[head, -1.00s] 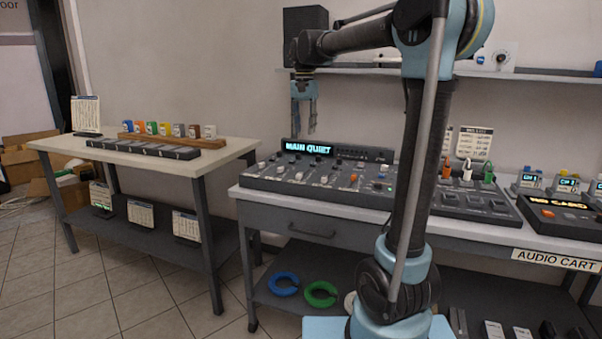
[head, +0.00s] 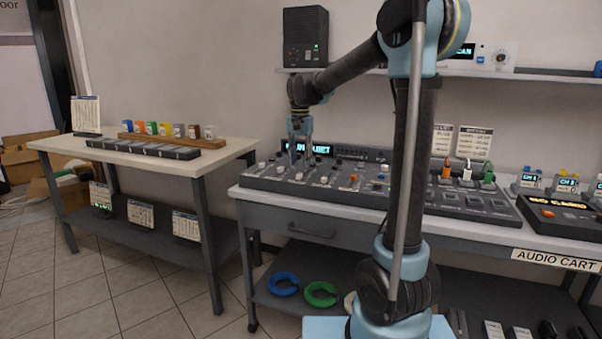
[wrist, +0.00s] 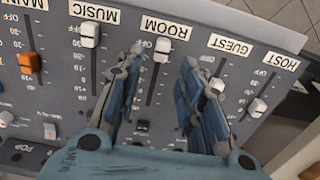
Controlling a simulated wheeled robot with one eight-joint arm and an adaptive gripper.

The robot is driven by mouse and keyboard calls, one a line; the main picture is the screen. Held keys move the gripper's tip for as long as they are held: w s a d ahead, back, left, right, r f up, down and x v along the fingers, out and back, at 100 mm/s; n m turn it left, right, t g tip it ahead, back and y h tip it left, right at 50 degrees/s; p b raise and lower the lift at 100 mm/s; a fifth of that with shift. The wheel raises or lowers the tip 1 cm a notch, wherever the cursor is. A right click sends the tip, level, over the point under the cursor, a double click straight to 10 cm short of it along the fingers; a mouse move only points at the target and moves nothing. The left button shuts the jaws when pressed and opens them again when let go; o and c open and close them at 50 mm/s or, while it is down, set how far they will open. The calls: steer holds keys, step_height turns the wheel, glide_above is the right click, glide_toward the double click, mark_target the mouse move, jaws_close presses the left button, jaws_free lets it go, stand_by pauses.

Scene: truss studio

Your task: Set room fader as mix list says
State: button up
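The mixing console (head: 262,175) lies on the audio cart. In the wrist view its fader columns are labelled MAIN, MUSIC, ROOM, GUEST and HOST. The white room fader (wrist: 162,49) sits near the label end of its slot, just below the ROOM label (wrist: 166,27). My gripper (wrist: 162,60) is open, with one finger on each side of the ROOM column; contact with the cap cannot be told. In the head view my gripper (head: 300,155) is low over the console's left part and covers part of its lit display (head: 322,149). Which wall sheet is the mix list cannot be told.
The white music fader (wrist: 90,35) and guest fader (wrist: 215,87) flank the room fader. The orange main fader (wrist: 28,62) is farther left, the host fader (wrist: 257,107) farther right. Printed sheets (head: 473,143) hang behind the cart. A shelf (head: 545,75) runs above.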

mark_target(299, 176)
steer(key=shift+f, duration=2.45)
steer(key=shift+c, duration=0.2)
jaws_close()
